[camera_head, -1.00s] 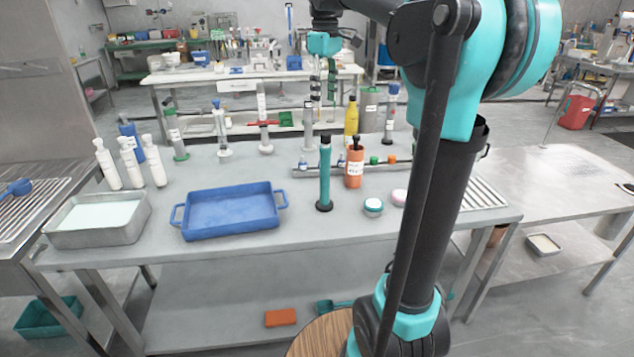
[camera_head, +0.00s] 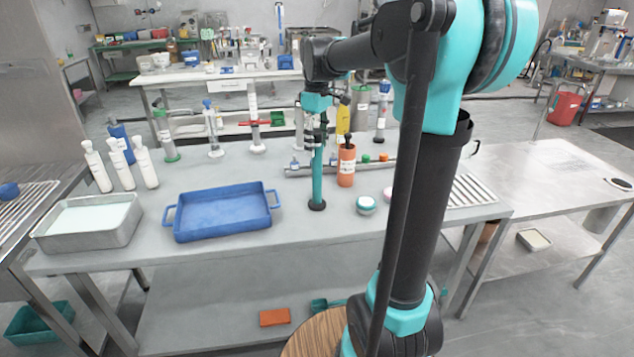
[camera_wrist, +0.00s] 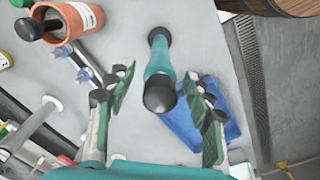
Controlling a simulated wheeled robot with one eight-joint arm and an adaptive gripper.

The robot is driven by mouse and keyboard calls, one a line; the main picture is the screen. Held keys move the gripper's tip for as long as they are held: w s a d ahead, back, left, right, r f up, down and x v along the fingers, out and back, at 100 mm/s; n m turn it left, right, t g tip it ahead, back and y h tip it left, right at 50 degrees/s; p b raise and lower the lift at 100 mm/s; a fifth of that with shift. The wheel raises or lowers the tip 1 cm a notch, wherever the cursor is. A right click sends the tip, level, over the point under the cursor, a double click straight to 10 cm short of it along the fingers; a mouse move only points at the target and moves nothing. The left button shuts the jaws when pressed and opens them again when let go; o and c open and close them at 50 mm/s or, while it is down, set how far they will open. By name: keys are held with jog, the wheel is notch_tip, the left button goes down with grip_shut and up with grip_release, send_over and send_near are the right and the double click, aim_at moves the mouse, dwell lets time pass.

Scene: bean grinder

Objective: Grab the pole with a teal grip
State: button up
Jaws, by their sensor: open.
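The pole with a teal grip (camera_head: 317,180) stands upright on the table on a round black base, right of the blue tray. In the wrist view the pole (camera_wrist: 160,65) is seen from above, its black knob towards the camera. It lies between the two fingers, nearer their tips, with gaps on both sides. My gripper (camera_wrist: 164,78) is open and empty, pointing down. In the head view my gripper (camera_head: 316,140) is over the upper part of the pole and partly hides its top.
A blue tray (camera_head: 222,235) is left of the pole. An orange container (camera_head: 346,168) with a black handle stands close behind and right. A small round teal-and-white jar (camera_head: 366,205) is to the right. A metal rack with small bottles and several upright cylinders stand behind.

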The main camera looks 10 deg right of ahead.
jog(key=shift+f, duration=1.15)
grip_shut()
